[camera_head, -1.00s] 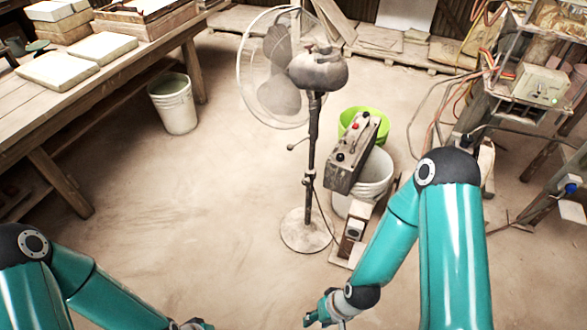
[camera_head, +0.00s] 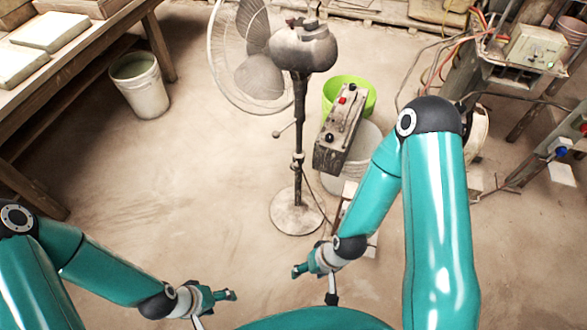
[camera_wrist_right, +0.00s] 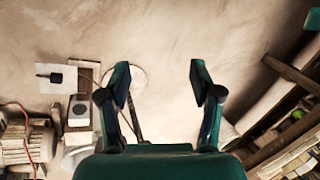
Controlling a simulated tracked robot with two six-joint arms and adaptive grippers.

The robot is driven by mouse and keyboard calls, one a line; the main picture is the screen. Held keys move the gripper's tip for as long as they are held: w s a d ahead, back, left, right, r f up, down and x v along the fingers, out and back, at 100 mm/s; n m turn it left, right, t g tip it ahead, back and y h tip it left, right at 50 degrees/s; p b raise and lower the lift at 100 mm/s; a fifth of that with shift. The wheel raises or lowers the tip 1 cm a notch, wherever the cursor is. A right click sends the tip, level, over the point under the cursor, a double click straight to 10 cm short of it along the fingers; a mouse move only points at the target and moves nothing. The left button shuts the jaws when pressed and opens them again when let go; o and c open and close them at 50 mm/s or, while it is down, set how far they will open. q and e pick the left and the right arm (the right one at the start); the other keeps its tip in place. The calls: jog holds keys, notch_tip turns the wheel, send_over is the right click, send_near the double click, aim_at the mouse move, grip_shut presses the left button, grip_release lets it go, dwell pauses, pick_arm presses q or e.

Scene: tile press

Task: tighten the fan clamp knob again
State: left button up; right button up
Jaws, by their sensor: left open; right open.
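The pedestal fan (camera_head: 315,50) stands upright left of the control box, with its wire cage tilted to the left. On its dark pole (camera_head: 299,115), a short lever with a round knob (camera_head: 277,134) sticks out to the left at mid-height. The fan's round base (camera_head: 296,213) rests on the floor. My left gripper (camera_head: 217,307) is open and empty, low and left of the base. My right gripper (camera_head: 312,284) is open, apart from the fan and lower in the picture than its base. In the right wrist view, its spread fingers (camera_wrist_right: 160,85) hold nothing.
A workbench (camera_head: 90,55) and another bucket (camera_head: 139,85) stand left. Cabled machinery (camera_head: 525,60) stands right. Floor left of the fan is clear.

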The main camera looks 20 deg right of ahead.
jog(key=w+f+t+h+b, duration=0.1)
jog(key=w+f+t+b, duration=0.2)
jog(key=w+f+b, duration=0.5)
jog(key=m+t+h+b, duration=0.4)
jog(key=t+h+b, duration=0.8)
jog(key=b, duration=1.5)
send_near(294, 169)
jog(key=shift+g+h, duration=0.4)
jog(key=shift+g, duration=0.1)
jog(key=b+x, duration=0.1)
jog(key=x, duration=0.2)
jog(key=b+x, duration=0.2)
jog(key=x, duration=0.1)
jog(key=b+x, duration=0.1)
jog(key=x, duration=0.2)
jog(key=shift+w+a+b, duration=0.2)
jog(key=shift+w+b, duration=0.15)
jog(key=shift+b, duration=0.05)
jog(key=shift+w+d+r, duration=0.15)
jog(key=shift+w+d, duration=0.2)
jog(key=shift+w, duration=0.2)
jog(key=shift+c, duration=0.3)
